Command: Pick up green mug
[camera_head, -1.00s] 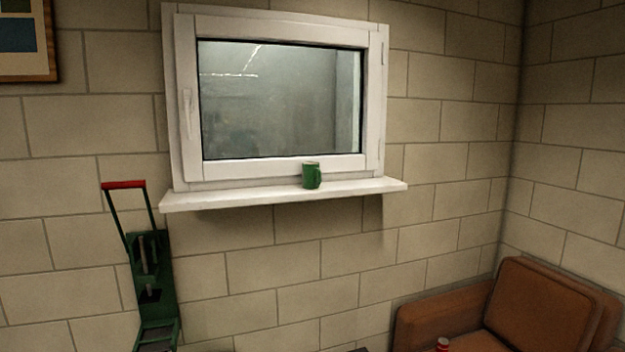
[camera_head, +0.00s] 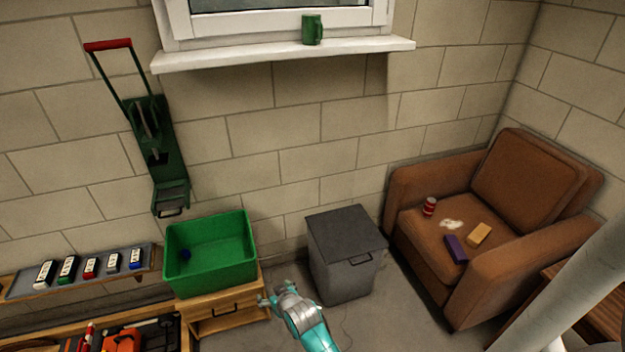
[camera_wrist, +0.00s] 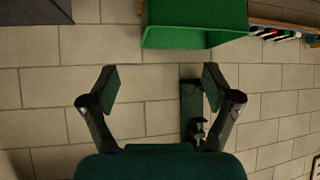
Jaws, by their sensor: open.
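The green mug (camera_head: 312,29) stands upright on the white window sill (camera_head: 230,55), right of the sill's middle, in the head view. My gripper (camera_head: 268,297) is low in the head view, well below the sill and far from the mug. In the wrist view my gripper (camera_wrist: 160,90) shows two dark fingers spread apart with nothing between them. The mug is not in the wrist view, which faces the block wall.
A green bin (camera_head: 212,250) stands on a wooden cabinet (camera_head: 230,318), left of my gripper. A grey lidded box (camera_head: 345,275) is to the right, then a brown armchair (camera_head: 470,235) with small items. A green tool (camera_head: 160,160) hangs on the wall.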

